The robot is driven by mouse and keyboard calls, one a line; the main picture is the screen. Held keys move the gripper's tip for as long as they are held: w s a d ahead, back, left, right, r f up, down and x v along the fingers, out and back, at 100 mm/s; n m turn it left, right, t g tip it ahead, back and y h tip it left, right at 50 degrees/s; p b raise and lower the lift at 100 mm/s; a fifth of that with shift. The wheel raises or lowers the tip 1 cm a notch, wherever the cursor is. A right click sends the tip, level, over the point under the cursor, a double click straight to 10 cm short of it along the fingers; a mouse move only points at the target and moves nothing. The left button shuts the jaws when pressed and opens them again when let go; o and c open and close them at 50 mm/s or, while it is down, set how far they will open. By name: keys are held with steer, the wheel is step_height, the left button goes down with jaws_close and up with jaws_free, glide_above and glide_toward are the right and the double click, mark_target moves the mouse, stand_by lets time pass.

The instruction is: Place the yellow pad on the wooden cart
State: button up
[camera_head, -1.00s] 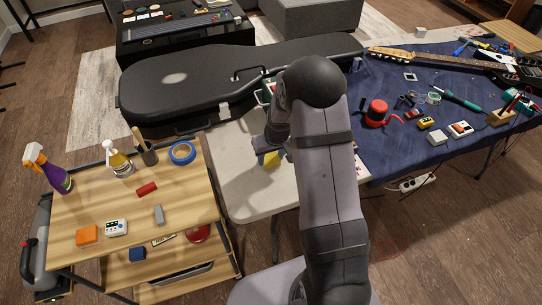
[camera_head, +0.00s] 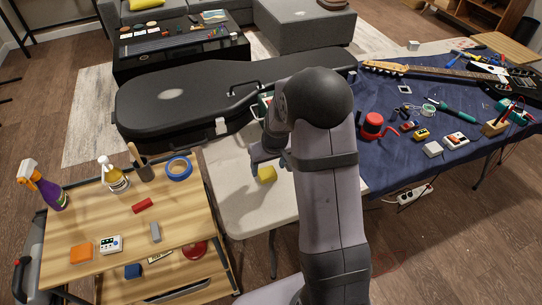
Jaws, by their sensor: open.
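The yellow pad (camera_head: 267,173) lies on the light table (camera_head: 238,205) near its front left part. My gripper (camera_head: 268,160) is just above and behind the pad, pointing down, with its jaws open. My arm hides part of the gripper, so I cannot tell whether a finger touches the pad. The wooden cart (camera_head: 105,212) stands to the left of the table, with a light wood top.
On the cart are a purple spray bottle (camera_head: 42,184), a pump bottle (camera_head: 114,177), blue tape (camera_head: 179,168), a red block (camera_head: 142,205), a grey block (camera_head: 155,232), an orange block (camera_head: 81,253) and a meter (camera_head: 109,244). A black guitar case (camera_head: 190,103) lies behind. The cart's middle has free room.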

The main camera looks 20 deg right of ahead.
mark_target(264, 176)
steer(key=v, duration=0.8)
steer(key=s+a+g, duration=0.1)
steer(key=s+a, duration=0.4)
steer(key=s, duration=0.6)
steer(key=shift+s+r+g, duration=0.25)
steer(key=shift+s+g, duration=0.1)
steer(key=shift+g, duration=0.75)
steer(key=s, duration=0.3)
steer(key=s+a, duration=0.1)
steer(key=s, duration=0.3)
steer(key=s+a+f, duration=0.1)
steer(key=s, duration=0.2)
steer(key=shift+s, duration=0.2)
steer(key=shift+c, duration=0.5)
steer(key=shift+w+b, duration=0.1)
steer(key=shift+b, duration=0.2)
